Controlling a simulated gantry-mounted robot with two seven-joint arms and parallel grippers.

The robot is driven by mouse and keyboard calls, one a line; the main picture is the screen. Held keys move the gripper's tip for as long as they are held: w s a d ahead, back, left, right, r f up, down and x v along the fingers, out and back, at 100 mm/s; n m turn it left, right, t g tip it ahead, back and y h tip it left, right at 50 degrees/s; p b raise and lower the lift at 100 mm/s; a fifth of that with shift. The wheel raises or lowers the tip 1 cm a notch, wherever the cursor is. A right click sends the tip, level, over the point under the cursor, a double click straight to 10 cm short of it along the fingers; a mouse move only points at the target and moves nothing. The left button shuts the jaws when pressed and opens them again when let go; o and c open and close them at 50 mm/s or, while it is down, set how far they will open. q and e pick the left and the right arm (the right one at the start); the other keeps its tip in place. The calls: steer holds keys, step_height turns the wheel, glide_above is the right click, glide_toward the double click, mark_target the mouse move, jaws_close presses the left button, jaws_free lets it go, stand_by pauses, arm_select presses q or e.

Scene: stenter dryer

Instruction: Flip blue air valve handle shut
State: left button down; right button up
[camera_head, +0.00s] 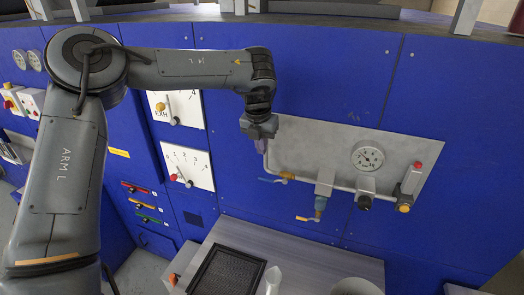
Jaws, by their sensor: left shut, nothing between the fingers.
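A grey panel (325,150) on the blue machine front carries pipework. A small blue valve handle (268,180) sticks out to the left from a brass valve body (287,175) at the panel's lower left. My left gripper (261,146) points down at the panel's left edge, just above the blue handle and apart from it. It is shut and empty. Its fingertips are small and partly blurred against the pipe. My right gripper is out of view.
Below stands a grey table (320,262) with a black tray (228,272).

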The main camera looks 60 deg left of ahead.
mark_target(272, 180)
arm_select(q)
step_height(272, 180, down, 12)
steer(key=w+a+p, duration=0.1)
steer(key=p, duration=0.2)
steer(key=shift+w+a, duration=0.25)
steer(key=shift+w, duration=0.15)
steer(key=shift+f, duration=0.1)
